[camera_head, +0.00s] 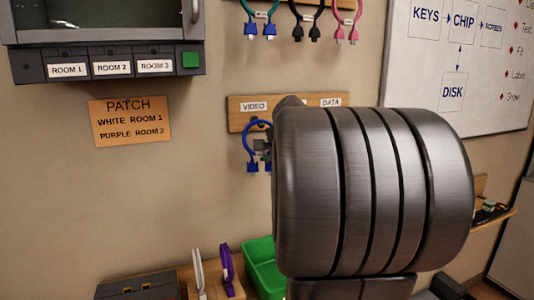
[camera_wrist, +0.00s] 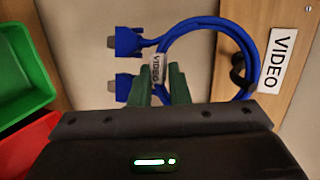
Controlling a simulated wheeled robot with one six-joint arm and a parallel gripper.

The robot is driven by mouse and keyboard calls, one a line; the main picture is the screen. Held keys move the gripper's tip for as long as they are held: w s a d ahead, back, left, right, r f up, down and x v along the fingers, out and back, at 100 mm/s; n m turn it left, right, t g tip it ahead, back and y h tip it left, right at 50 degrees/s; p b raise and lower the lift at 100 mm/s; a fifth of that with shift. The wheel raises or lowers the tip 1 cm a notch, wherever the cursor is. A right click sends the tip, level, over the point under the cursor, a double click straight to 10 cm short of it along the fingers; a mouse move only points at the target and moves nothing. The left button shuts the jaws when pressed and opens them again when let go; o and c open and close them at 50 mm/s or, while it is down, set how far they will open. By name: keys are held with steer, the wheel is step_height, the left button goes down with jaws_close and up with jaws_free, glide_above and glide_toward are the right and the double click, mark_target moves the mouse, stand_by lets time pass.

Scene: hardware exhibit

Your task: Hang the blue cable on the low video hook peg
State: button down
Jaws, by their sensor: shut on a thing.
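The blue cable (camera_wrist: 205,24) is a loop with two blue plugs and a white tag. In the wrist view my gripper (camera_wrist: 166,85), with green fingertips, is shut on it near the tag. The black video peg (camera_wrist: 238,70) appears inside the loop's end, close to the cable; I cannot tell if they touch. In the head view the blue cable (camera_head: 247,135) hangs plugs-down at the low wooden board (camera_head: 237,122), below its VIDEO label (camera_head: 254,106). My gripper (camera_head: 262,148) is mostly hidden there behind my arm, which also covers much of the board's lower right.
A green bin (camera_head: 262,268) and a stand with white and purple cables (camera_head: 227,270) are below. A red bin (camera_wrist: 28,150) shows in the wrist view.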

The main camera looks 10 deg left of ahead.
stand_by(0.4)
steer(key=c, duration=1.3)
jaws_free()
steer(key=shift+f, duration=0.15)
steer(key=b+v, duration=0.1)
steer(key=v, duration=1.3)
steer(key=shift+b, duration=0.4)
steer(key=shift+a, duration=0.2)
